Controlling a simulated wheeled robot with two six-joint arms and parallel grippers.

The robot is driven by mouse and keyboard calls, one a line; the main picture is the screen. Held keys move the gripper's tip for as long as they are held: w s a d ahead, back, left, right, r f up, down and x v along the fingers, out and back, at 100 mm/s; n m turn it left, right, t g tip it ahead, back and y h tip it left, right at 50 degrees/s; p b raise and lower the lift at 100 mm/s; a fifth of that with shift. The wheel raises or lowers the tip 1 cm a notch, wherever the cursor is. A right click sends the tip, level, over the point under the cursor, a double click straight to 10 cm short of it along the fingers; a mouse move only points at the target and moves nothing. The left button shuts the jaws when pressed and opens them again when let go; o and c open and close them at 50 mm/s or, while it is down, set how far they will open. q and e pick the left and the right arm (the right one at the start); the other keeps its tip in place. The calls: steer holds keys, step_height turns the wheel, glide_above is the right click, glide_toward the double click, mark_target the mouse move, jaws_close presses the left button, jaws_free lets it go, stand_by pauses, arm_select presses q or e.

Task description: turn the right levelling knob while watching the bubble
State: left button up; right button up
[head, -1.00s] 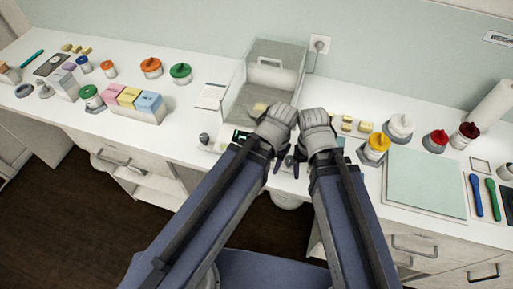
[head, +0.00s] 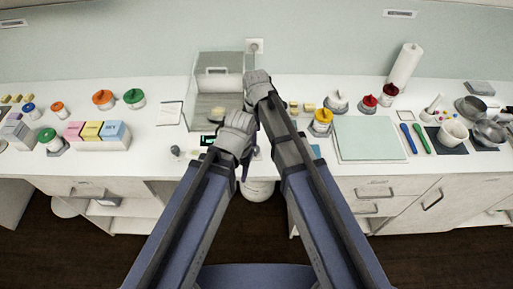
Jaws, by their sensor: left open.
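The balance with its clear draft shield (head: 212,66) stands at the back middle of the counter. Its small lit green display (head: 207,140) shows just left of my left gripper. A grey knob (head: 175,151) sits at the balance's front left. The right levelling knob and the bubble cannot be made out; my arms cover that front right area. My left gripper (head: 243,172) is open, pointing down at the counter's front edge by the balance's front right. My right gripper (head: 258,98) is farther back, beside the draft shield's right side; its fingers are hidden.
A yellow-lidded jar (head: 321,122) and a pale green mat (head: 370,138) lie right of my arms. Pink, yellow and blue boxes (head: 95,132) stand left. A white card (head: 169,113) lies beside the balance. A wall socket (head: 254,46) is behind.

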mark_target(256, 148)
steer(key=shift+f, duration=0.15)
step_height(256, 148, down, 8)
steer(key=b, duration=0.8)
steer(key=shift+r, duration=0.2)
jaws_close()
